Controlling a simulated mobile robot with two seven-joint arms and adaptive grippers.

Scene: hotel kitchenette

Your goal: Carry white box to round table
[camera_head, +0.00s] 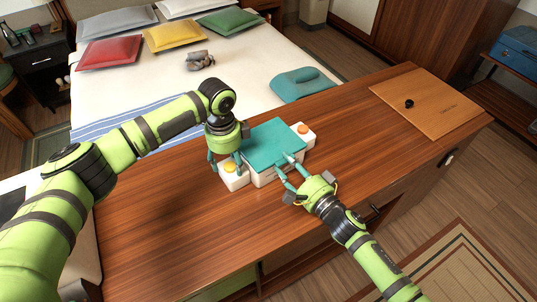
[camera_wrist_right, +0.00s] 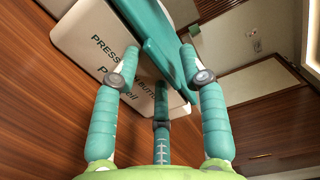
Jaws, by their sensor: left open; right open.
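The white box (camera_head: 265,178) stands on the wooden counter (camera_head: 165,215) with a teal top (camera_head: 275,143). White blocks with a yellow button (camera_head: 231,168) and an orange button (camera_head: 303,129) sit at its left and right ends. My left gripper (camera_head: 225,163) is open, pointing down at the left block; contact cannot be told. My right gripper (camera_head: 284,164) is open at the box's front edge. In the right wrist view, the teal edge (camera_wrist_right: 165,45) lies near its fingertips (camera_wrist_right: 159,60), beside a cream face with printed text (camera_wrist_right: 95,50). I see no round table clearly.
A wooden board (camera_head: 430,105) with a small black knob lies at the counter's right end. A bed (camera_head: 150,75) with several pillows is behind the counter, with a teal item (camera_head: 303,84) near its edge. The counter's left part is clear.

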